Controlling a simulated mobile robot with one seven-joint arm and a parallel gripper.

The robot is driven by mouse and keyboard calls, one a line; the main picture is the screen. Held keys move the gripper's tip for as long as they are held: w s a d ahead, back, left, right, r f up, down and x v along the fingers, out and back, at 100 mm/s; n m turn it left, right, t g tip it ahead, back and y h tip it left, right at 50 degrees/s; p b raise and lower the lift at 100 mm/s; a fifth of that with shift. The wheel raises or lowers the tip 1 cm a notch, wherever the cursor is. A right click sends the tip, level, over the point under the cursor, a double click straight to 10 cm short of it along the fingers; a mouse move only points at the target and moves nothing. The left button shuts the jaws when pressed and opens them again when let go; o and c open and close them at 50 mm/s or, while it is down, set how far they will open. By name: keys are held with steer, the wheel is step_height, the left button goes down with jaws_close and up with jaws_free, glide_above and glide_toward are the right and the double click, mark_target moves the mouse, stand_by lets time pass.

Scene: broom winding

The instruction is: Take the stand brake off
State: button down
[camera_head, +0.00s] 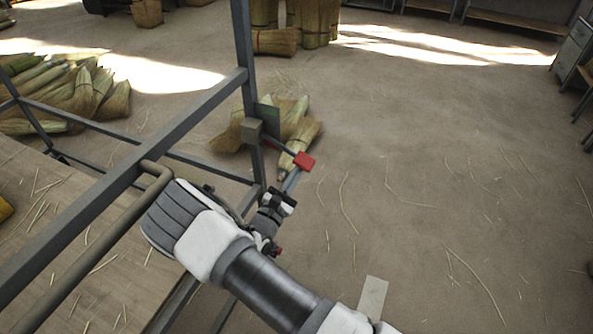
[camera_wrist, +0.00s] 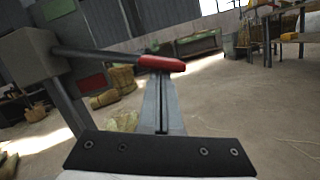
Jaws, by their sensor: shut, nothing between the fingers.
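The stand brake is a lever with a red grip (camera_head: 305,161) on a thin rod. The rod comes out of a grey box (camera_head: 251,130) on the upright post of the metal stand (camera_head: 246,60). My gripper (camera_head: 292,181) is shut and empty, with its fingertips right by the red grip. In the wrist view the shut fingers (camera_wrist: 161,100) point at the red grip (camera_wrist: 163,64), which lies across just beyond their tips. I cannot tell whether they touch. The box (camera_wrist: 28,55) and rod show at the left there.
A wooden board (camera_head: 45,210) lies at the left within the stand's frame, and a brown bar (camera_head: 100,235) runs beside my arm. Broom bundles (camera_head: 290,120) lie on the floor behind the post. The floor at the right is mostly clear, with loose straw.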

steer(key=shift+d+r, duration=0.15)
steer(key=shift+r, duration=0.2)
steer(key=shift+s+d+r+n+p, duration=0.15)
steer(key=shift+d+r+n+p, duration=0.15)
steer(key=shift+r+n+p, duration=0.75)
step_height(320, 180, up, 9)
steer(key=n+t+y+p, duration=0.1)
steer(key=n+y+p, duration=0.2)
steer(key=n+p, duration=0.5)
steer(key=shift+s+d+f+p, duration=0.2)
steer(key=shift+d+p, duration=0.15)
steer(key=shift+p, duration=1.4)
steer(key=shift+w+n, duration=0.1)
steer(key=shift+n, duration=0.15)
